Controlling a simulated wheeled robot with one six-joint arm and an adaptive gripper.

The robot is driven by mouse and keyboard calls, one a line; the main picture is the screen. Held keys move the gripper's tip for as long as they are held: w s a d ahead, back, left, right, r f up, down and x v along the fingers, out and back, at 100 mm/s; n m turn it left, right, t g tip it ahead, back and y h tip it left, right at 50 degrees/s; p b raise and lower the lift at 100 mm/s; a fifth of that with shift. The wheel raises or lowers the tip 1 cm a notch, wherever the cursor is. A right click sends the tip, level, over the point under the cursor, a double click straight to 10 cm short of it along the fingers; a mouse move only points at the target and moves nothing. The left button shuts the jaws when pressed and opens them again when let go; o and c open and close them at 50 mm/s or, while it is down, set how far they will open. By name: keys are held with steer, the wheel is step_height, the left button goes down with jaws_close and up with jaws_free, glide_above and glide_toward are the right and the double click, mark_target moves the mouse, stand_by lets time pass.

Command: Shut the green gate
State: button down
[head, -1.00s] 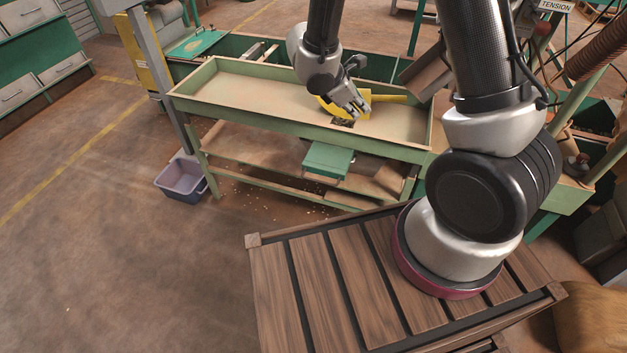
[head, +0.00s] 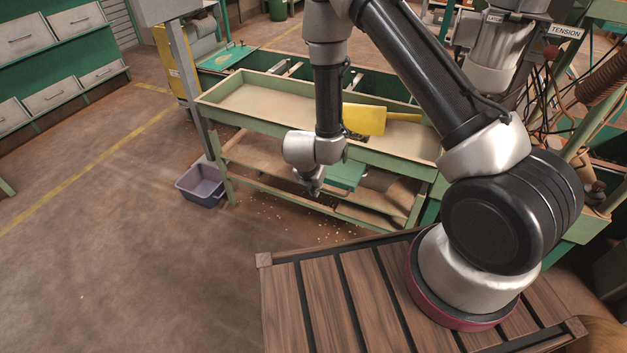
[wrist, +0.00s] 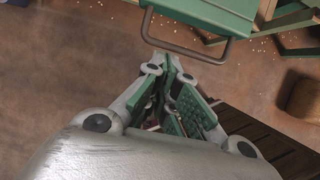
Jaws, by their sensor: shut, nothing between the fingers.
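The green gate (head: 345,175) is a flat green plate sticking out from the front of the bench, below its tray. In the wrist view the gate (wrist: 205,14) is at the top, with a dark U-shaped handle (wrist: 185,50) along its near edge. My gripper (head: 312,188) is low in front of the bench, to the left of the gate in the head view. In the wrist view my gripper (wrist: 170,70) is shut and empty, with its tips just short of the handle; I cannot tell whether they touch. My arm hides part of the gate in the head view.
A yellow scoop (head: 365,120) lies in the bench tray (head: 260,98). A purple-grey bin (head: 201,185) stands on the floor at the left leg. Bits are scattered on the floor under the bench. The open floor at left is clear.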

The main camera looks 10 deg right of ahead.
mark_target(334, 165)
steer(key=shift+w+d+f, duration=0.3)
steer(key=shift+w+d, duration=0.15)
steer(key=shift+w, duration=0.2)
steer(key=shift+w+d+f, duration=0.25)
steer(key=shift+w+d, duration=0.25)
steer(key=shift+w, duration=0.1)
steer(key=shift+w+d+f, duration=0.3)
steer(key=shift+w+d, duration=0.15)
steer(key=shift+w, duration=0.2)
steer(key=shift+w+d, duration=0.1)
steer(key=w+d, duration=0.2)
steer(key=w, duration=0.1)
steer(key=w+d, duration=0.4)
steer(key=w, duration=0.1)
steer(key=shift+w+d, duration=0.1)
steer(key=shift+w, duration=0.2)
